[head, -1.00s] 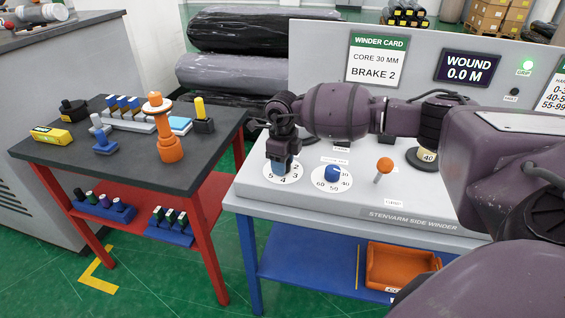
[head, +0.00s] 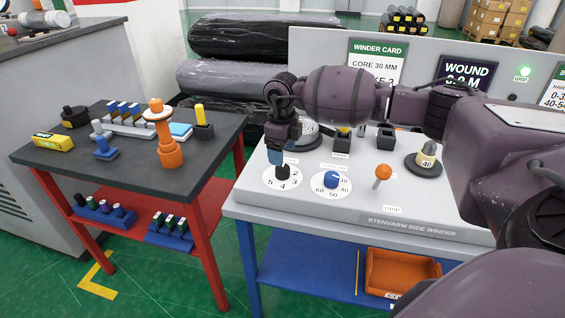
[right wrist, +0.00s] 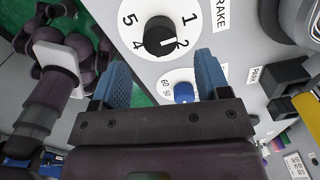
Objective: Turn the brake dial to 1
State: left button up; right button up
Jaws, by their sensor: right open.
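The brake dial is a black knob (head: 283,173) on a white numbered disc (head: 268,181) at the left of the winder panel. In the right wrist view, the knob (right wrist: 158,36) shows a white mark facing the 2, and the disc (right wrist: 148,14) reads 1, 2, 4 and 5 around it. My right gripper (head: 279,157) is just above the knob, apart from it. In the right wrist view, its two blue fingers (right wrist: 163,75) are spread and empty, with the knob beyond the gap between them. My left gripper is not in view.
A blue dial (head: 332,179) sits just right of the brake dial. An orange-topped lever (head: 383,172) and a core marked 40 (head: 427,161) stand farther right. My right arm partly hides the winder card (head: 375,62). A dark table (head: 95,175) with tools stands left.

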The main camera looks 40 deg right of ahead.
jog(key=shift+r, duration=2.25)
jog(key=shift+w, duration=0.1)
